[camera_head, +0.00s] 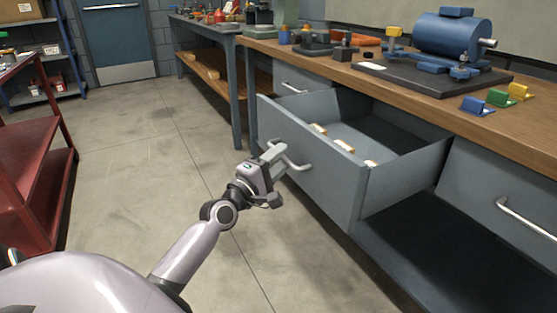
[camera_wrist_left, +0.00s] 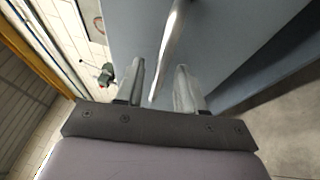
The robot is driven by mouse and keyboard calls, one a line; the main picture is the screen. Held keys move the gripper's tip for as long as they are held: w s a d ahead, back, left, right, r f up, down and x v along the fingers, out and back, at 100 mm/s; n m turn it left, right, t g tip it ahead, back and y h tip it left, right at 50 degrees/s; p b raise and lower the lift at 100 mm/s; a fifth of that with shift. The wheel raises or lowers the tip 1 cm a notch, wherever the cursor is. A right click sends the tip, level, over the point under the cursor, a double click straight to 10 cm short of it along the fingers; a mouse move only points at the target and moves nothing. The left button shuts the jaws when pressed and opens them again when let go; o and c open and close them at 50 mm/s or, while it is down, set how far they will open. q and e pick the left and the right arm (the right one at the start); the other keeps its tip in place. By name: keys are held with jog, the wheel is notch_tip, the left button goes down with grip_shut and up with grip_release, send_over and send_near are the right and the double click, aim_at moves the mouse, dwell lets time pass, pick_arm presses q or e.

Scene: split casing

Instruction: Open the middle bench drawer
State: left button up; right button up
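The middle bench drawer (camera_head: 315,168) stands pulled far out from the bench, and its inside shows. Its silvery bar handle (camera_head: 301,167) is on the front panel; the handle also shows in the left wrist view (camera_wrist_left: 173,45). My left gripper (camera_head: 275,157) is at the drawer front, by the handle. In the left wrist view its two fingers (camera_wrist_left: 162,85) are apart, with the handle's bar running between them and a gap visible on each side. Part of the handle is hidden by the gripper in the head view. My right gripper is not in view.
Several small tan blocks (camera_head: 345,146) lie in the drawer. A shut drawer with a handle (camera_head: 525,217) is at the right. The wooden bench top (camera_head: 440,108) carries a blue motor (camera_head: 452,36) and small coloured parts. The floor (camera_head: 150,150) left of the drawer is clear.

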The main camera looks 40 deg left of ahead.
pick_arm(q)
jog(key=shift+s, duration=0.1)
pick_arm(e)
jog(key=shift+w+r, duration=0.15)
pick_arm(q)
jog(key=s+f, duration=0.1)
jog(key=s, duration=0.6)
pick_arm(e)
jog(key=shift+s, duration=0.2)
pick_arm(q)
jog(key=shift+w+f, duration=0.1)
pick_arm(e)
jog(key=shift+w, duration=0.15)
pick_arm(q)
jog(key=s+d+m+g+h+p, duration=0.2)
jog(key=s+d+m+g+p, duration=0.7)
jog(key=s+d+m+p, duration=0.8)
jog(key=shift+s+d+f+m+g+p, duration=0.3)
jog(key=shift+d+m+p, duration=1.25)
jog(key=shift+p, duration=3.2)
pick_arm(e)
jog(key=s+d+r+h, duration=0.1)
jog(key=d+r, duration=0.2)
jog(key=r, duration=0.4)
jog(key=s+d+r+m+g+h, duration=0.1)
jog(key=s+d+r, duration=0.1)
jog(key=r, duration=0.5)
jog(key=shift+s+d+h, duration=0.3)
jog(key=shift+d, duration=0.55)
